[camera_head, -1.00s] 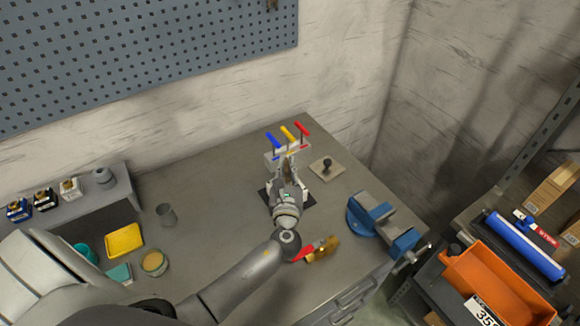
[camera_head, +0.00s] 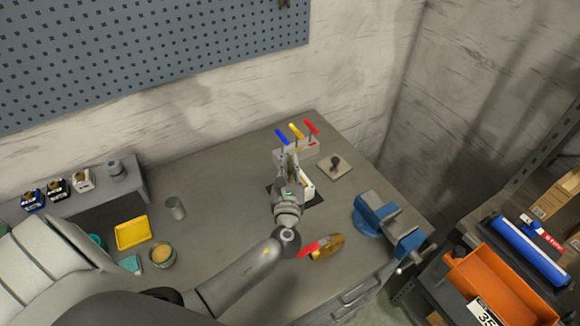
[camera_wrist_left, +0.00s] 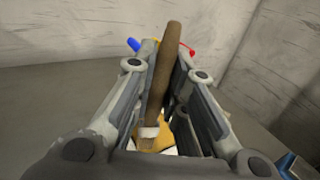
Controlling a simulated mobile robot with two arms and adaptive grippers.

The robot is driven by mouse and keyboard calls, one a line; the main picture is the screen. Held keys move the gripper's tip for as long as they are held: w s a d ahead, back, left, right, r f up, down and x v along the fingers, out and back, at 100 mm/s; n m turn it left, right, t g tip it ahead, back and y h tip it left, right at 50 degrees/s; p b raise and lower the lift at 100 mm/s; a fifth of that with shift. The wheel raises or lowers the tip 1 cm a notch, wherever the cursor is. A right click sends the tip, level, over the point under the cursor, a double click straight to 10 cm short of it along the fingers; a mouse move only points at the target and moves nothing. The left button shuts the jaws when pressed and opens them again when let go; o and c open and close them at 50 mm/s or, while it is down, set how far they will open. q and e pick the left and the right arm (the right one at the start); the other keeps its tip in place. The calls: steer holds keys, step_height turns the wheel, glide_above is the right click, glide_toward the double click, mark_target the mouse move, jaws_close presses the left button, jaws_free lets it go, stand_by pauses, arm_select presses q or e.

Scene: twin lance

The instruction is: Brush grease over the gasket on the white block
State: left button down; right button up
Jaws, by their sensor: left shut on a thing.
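My left gripper (camera_head: 289,168) is shut on a brush with a brown wooden handle (camera_wrist_left: 164,75). The handle stands up between the fingers in the left wrist view. A pale ferrule and tan bristles show low between the fingers there. The white block (camera_head: 308,184) sits on a dark mat (camera_head: 313,199), partly hidden behind and to the right of my gripper. The gasket cannot be made out, and I cannot tell whether the bristles touch it. A round tin with a tan top (camera_head: 162,254) stands at the left. My right gripper is not in view.
A rack with blue, yellow and red T-handles (camera_head: 297,131) stands behind the block. A red and brass tool (camera_head: 322,247) lies beside my arm. A yellow tray (camera_head: 132,233) is left.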

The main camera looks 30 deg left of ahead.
mark_target(290, 157)
arm_select(q)
steer(key=shift+r+p, duration=1.95)
steer(key=shift+r, duration=0.35)
steer(key=shift+r+p, duration=0.6)
steer(key=shift+r, duration=0.3)
steer(key=shift+s+f, duration=0.1)
steer(key=shift+f, duration=0.05)
